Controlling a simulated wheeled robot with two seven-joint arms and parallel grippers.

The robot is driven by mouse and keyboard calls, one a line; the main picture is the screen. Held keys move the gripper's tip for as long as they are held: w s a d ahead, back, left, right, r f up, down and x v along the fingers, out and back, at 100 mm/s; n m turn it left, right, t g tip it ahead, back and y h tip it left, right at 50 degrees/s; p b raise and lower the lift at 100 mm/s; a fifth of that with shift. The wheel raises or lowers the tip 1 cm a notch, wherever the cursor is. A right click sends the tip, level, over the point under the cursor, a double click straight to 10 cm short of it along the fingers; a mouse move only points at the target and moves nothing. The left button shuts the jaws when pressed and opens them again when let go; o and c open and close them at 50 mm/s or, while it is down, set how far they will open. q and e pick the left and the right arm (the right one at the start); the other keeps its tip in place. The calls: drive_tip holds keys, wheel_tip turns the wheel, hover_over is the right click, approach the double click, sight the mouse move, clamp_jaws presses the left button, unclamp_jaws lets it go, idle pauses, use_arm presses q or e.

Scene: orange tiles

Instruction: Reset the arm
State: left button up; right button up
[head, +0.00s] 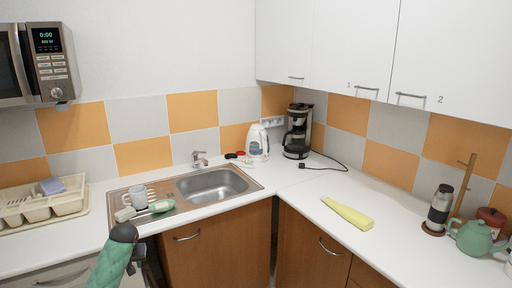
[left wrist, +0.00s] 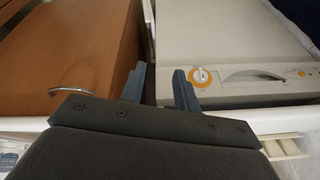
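My left arm, green with a black joint, comes up at the bottom left of the head view, in front of the counter edge by the sink. In the left wrist view my left gripper (left wrist: 159,88) has its two blue-grey fingers apart. Nothing shows between them except the background, and they touch nothing that I can see. My right arm and gripper are in neither view.
Near my left arm are the white counter (head: 75,235), steel sink (head: 215,183), a mug (head: 137,198) and a green-white item (head: 161,206). A wooden cabinet door (left wrist: 70,55) and white appliance panel (left wrist: 240,82) lie beyond the fingers. A yellow cloth (head: 347,213) lies right.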

use_arm(q)
drive_tip(key=s+d+f+m, duration=0.1)
drive_tip(key=s+d+f, duration=0.35)
drive_tip(key=s, duration=0.25)
drive_tip(key=s+d+f+m+h, duration=0.1)
drive_tip(key=s+d+f, duration=0.2)
drive_tip(key=s+d, duration=0.35)
drive_tip(key=s+d+f+m, duration=0.1)
drive_tip(key=s+d+f, duration=0.25)
drive_tip(key=s, duration=0.55)
drive_tip(key=s+d+r+m+h, duration=0.15)
drive_tip(key=s+d, duration=0.35)
drive_tip(key=s, duration=0.7)
drive_tip(key=s+d+r+m, duration=0.15)
drive_tip(key=s+d, duration=0.25)
drive_tip(key=s, duration=0.8)
wheel_tip(320, 180, down, 21)
drive_tip(key=w+d+n+g, duration=0.1)
drive_tip(key=d, duration=0.1)
drive_tip(key=s+f, duration=0.3)
drive_tip(key=f, duration=0.8)
drive_tip(key=s+f+g, duration=0.1)
drive_tip(key=s+f, duration=0.3)
drive_tip(key=f, duration=0.8)
drive_tip(key=shift+d+f, duration=0.25)
drive_tip(key=shift+d, duration=0.2)
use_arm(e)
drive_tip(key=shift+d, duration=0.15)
use_arm(q)
drive_tip(key=shift+h, duration=0.25)
